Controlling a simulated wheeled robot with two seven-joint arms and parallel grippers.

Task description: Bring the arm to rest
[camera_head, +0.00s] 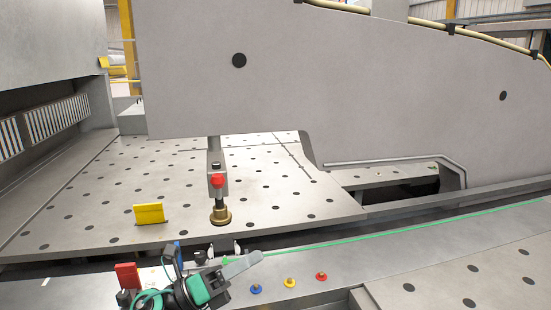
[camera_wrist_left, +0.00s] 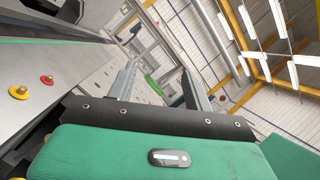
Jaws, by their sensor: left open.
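My left arm comes in at the bottom of the head view, with green and black parts. Its gripper (camera_head: 243,264) reaches to the right over the front rail of the machine, with a grey finger showing. In the left wrist view the two fingers of the gripper (camera_wrist_left: 160,82) stand well apart with nothing between them. A green housing fills the bottom of that view. My right gripper is in neither view.
Blue (camera_head: 256,289), yellow (camera_head: 290,282) and red (camera_head: 321,276) buttons sit just right of the gripper. A red-marked post with a brass foot (camera_head: 221,216) and a yellow block (camera_head: 149,214) are on the perforated table (camera_head: 90,205). A large grey beam (camera_head: 330,90) spans above.

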